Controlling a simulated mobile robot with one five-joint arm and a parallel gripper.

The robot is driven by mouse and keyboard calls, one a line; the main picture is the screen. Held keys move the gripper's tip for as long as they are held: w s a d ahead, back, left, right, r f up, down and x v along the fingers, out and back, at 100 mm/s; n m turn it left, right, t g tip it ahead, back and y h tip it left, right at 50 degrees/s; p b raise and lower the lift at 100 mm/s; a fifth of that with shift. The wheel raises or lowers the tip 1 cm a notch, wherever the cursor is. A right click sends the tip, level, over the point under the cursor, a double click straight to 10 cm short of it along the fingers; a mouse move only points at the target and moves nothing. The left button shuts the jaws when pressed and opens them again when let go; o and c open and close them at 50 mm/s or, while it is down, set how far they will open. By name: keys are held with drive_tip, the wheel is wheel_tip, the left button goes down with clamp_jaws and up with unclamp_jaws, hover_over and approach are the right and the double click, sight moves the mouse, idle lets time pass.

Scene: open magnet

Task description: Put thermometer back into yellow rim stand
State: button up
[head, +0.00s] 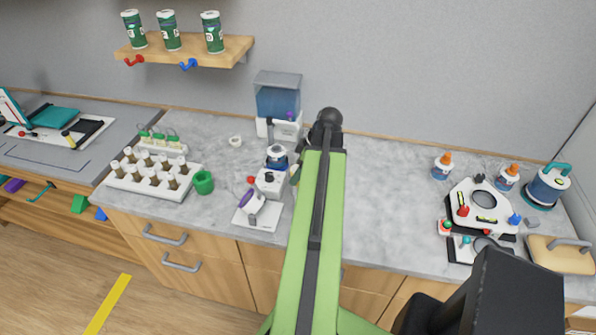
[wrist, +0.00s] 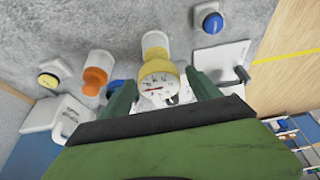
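A round white dial with a red needle and a yellowish rim, seemingly the thermometer (wrist: 158,84), faces the camera in the wrist view. It lies between the two green fingers of my gripper (wrist: 161,80). The left finger is close to its edge and the right finger looks slightly apart from it. I cannot tell whether the fingers grip it. Just beyond the dial is a white cylinder with yellow at its near end, possibly the yellow rim stand (wrist: 154,42). How far apart the dial and the cylinder are is unclear. My gripper is not clearly visible in the head view.
In the wrist view, an orange and white bottle (wrist: 95,76) and a yellow-topped item (wrist: 48,80) are to the left, with a blue knob (wrist: 208,21) above right. The head view shows a vial rack (head: 150,178), a green cup (head: 203,182) and clear counter (head: 385,205).

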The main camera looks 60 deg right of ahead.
drive_tip(key=shift+r, duration=0.15)
drive_tip(key=p+v, duration=1.1)
drive_tip(key=v, duration=0.1)
drive_tip(key=shift+w, duration=0.15)
drive_tip(key=w+a+f+m+g, duration=0.1)
drive_tip(key=w+a+g, duration=0.2)
drive_tip(key=w+a, duration=1.6)
drive_tip(key=w+a+m, duration=0.1)
drive_tip(key=w+a, duration=0.2)
drive_tip(key=a, duration=1.3)
drive_tip(key=w+a+m+g+h, duration=0.1)
drive_tip(key=w+a, duration=0.2)
drive_tip(key=a, duration=1.3)
drive_tip(key=shift+w+a+f+m, duration=0.3)
drive_tip(key=shift+w+a+f, duration=0.1)
